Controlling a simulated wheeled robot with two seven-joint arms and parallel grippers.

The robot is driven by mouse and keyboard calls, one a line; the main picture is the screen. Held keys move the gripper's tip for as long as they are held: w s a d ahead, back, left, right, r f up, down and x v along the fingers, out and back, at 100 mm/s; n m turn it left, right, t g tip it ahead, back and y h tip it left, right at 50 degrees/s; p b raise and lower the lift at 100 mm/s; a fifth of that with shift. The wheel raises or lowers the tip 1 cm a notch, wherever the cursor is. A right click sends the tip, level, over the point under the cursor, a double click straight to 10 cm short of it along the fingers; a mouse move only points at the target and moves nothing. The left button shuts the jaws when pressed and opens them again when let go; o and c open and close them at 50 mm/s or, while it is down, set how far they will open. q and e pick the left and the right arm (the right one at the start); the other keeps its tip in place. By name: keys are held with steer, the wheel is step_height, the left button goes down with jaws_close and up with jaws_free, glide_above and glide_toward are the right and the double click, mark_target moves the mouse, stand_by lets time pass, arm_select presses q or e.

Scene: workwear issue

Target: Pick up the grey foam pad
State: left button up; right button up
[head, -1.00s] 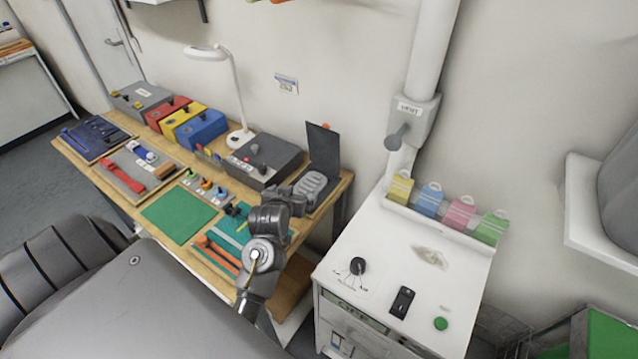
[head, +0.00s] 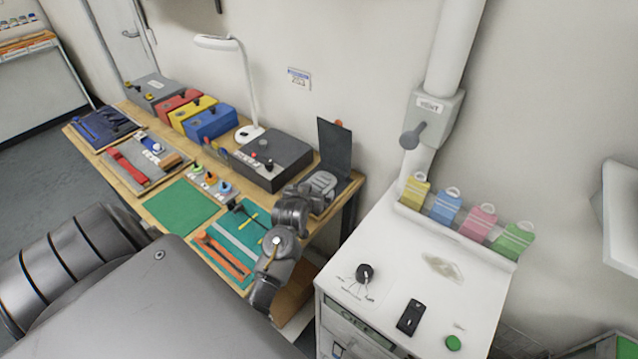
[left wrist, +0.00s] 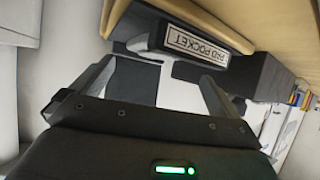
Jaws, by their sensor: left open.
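A ridged light-grey pad (head: 322,183), which looks like the grey foam pad, lies at the right end of the bench, in front of an upright dark panel (head: 335,146). My left gripper (head: 302,195) is just beside its near left side and partly covers that area; contact cannot be told. In the left wrist view the open fingers (left wrist: 160,72) stand apart, with pale and dark-grey surfaces between and beyond them. A dark block with a "PAD POCKET" label (left wrist: 196,46) is just past them. Which of these surfaces is the pad is unclear. My right gripper is out of view.
A dark control box (head: 272,160) and a lamp (head: 240,90) stand left of the pad. A green mat (head: 180,207) and a teal mat (head: 232,235) lie toward the front. A white cabinet (head: 400,270) with coloured tags stands right of the bench.

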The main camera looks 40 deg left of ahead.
mark_target(316, 187)
arm_select(q)
steer(key=shift+w+a+f, duration=0.1)
steer(key=shift+w+f, duration=0.05)
steer(key=shift+w, duration=0.2)
steer(key=shift+w+a+p, duration=0.1)
steer(key=shift+w+p, duration=0.15)
steer(key=shift+p, duration=0.05)
steer(key=p+x, duration=0.1)
steer(key=x, duration=0.3)
steer(key=shift+w+a+f, duration=0.1)
steer(key=shift+f, duration=0.25)
steer(key=c, duration=0.8)
steer(key=shift+c, duration=0.3)
